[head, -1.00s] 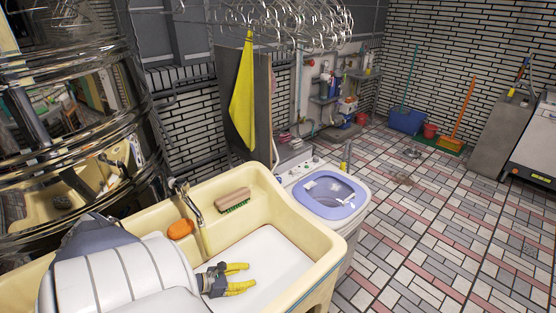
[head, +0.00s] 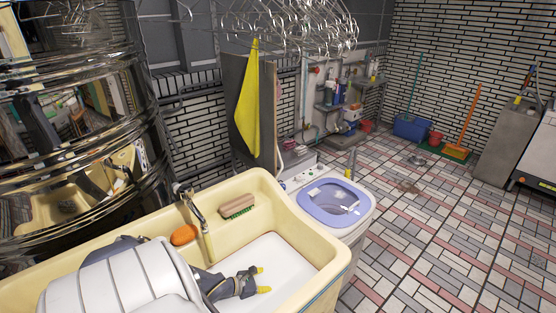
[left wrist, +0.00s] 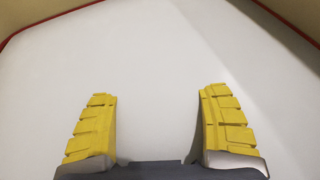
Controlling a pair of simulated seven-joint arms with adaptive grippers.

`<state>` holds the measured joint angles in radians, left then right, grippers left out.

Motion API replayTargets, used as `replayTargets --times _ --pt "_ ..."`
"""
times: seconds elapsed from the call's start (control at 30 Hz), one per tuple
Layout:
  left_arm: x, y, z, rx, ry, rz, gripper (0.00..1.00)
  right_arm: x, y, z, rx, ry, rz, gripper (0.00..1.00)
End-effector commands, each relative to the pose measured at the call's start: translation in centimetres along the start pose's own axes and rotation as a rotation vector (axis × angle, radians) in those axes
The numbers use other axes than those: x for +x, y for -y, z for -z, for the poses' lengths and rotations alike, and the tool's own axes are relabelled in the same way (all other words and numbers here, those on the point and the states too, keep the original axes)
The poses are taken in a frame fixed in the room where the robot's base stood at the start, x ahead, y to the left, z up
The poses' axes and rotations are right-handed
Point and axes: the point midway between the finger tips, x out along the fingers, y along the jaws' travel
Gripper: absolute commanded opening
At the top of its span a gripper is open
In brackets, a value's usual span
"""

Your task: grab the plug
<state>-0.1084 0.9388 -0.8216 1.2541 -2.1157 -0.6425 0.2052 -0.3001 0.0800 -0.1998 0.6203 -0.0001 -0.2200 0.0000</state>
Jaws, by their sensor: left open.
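My left gripper (head: 262,280) is inside the cream sink (head: 322,236), over its white floor. In the left wrist view the left gripper (left wrist: 160,125) shows two yellow fingers spread apart with nothing between them. That view shows only the bare white sink floor (left wrist: 150,60) and a red-edged rim at the top. I cannot make out a plug in either view; part of the sink is hidden behind my left arm. My right gripper is not in view.
An orange soap (head: 184,235), a brush (head: 237,205) and a metal faucet (head: 193,208) are at the sink's back ledge. A washer with a blue lid ring (head: 333,203) stands to the right. Wire hangers (head: 300,28) hang above. The tiled floor (head: 440,230) at right is mostly open.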

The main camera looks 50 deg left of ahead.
Motion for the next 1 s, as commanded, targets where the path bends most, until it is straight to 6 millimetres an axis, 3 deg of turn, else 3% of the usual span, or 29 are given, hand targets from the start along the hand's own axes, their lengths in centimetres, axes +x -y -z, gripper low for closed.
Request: replayTargets --times 0.2,0.5,0.87,1.0 --pt "1.44 0.04 0.01 0.000 0.000 0.000 0.44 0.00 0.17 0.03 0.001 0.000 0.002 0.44" --pt "1.51 0.05 0.03 0.000 -0.001 0.001 0.43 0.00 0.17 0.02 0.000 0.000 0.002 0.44" --pt "1.50 0.04 0.02 0.000 0.000 0.001 0.02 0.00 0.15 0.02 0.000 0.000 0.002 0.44" --pt "1.50 0.04 0.02 0.000 0.000 0.001 0.00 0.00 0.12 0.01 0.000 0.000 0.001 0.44"
